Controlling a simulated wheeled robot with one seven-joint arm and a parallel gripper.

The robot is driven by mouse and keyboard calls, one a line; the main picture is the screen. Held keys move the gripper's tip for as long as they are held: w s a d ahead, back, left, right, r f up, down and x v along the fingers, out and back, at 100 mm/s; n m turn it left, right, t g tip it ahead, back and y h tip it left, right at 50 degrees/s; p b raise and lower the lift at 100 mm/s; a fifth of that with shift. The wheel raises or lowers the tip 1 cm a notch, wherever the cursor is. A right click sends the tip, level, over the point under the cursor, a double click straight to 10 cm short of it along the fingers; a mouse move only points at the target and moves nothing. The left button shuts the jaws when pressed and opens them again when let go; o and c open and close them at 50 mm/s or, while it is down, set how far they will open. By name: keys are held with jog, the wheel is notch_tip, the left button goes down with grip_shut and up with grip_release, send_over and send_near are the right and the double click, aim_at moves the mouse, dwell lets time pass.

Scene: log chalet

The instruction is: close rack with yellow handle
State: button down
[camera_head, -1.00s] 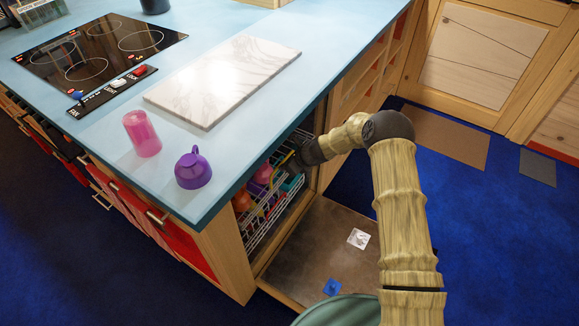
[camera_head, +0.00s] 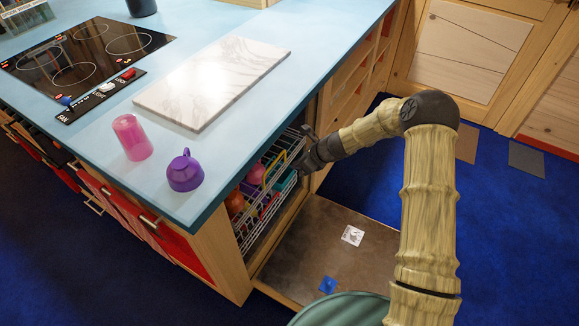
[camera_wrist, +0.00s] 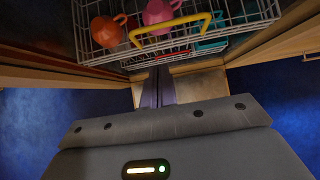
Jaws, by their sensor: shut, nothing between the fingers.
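The white wire rack (camera_head: 248,240) with the yellow handle is inside the open dishwasher under the blue counter. It also shows at the top of the wrist view (camera_wrist: 92,48), reaching toward the camera. Its yellow handle (camera_wrist: 170,37) crosses the rack's near edge; in the head view the handle (camera_head: 274,168) is small. The rack holds orange, pink and teal dishes. My gripper (camera_head: 305,160) is beside the rack's right side. In the wrist view my gripper's fingers (camera_wrist: 157,88) are together and empty, apart from the handle and below it in the picture.
The dishwasher door (camera_head: 335,240) is folded down, with a white label and a blue tablet on it. A purple cup (camera_head: 185,172), a pink tumbler (camera_head: 131,138) and a marble board (camera_head: 212,82) stand on the counter. Blue floor is free on the right.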

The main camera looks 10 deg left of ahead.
jog(key=v, duration=0.3)
jog(key=shift+d+r, duration=0.1)
jog(key=shift+s, duration=0.1)
jog(key=s+d+r+n+h, duration=0.3)
jog(key=s+d+r+n, duration=0.5)
jog(key=s, duration=0.5)
jog(key=s+d+r+n+h, duration=0.4)
jog(key=s+d+r+n, duration=0.5)
jog(key=s+d+n, duration=0.3)
jog(key=shift+s+d+n, duration=0.35)
jog(key=shift+s+n, duration=0.6)
jog(key=shift+n, duration=0.25)
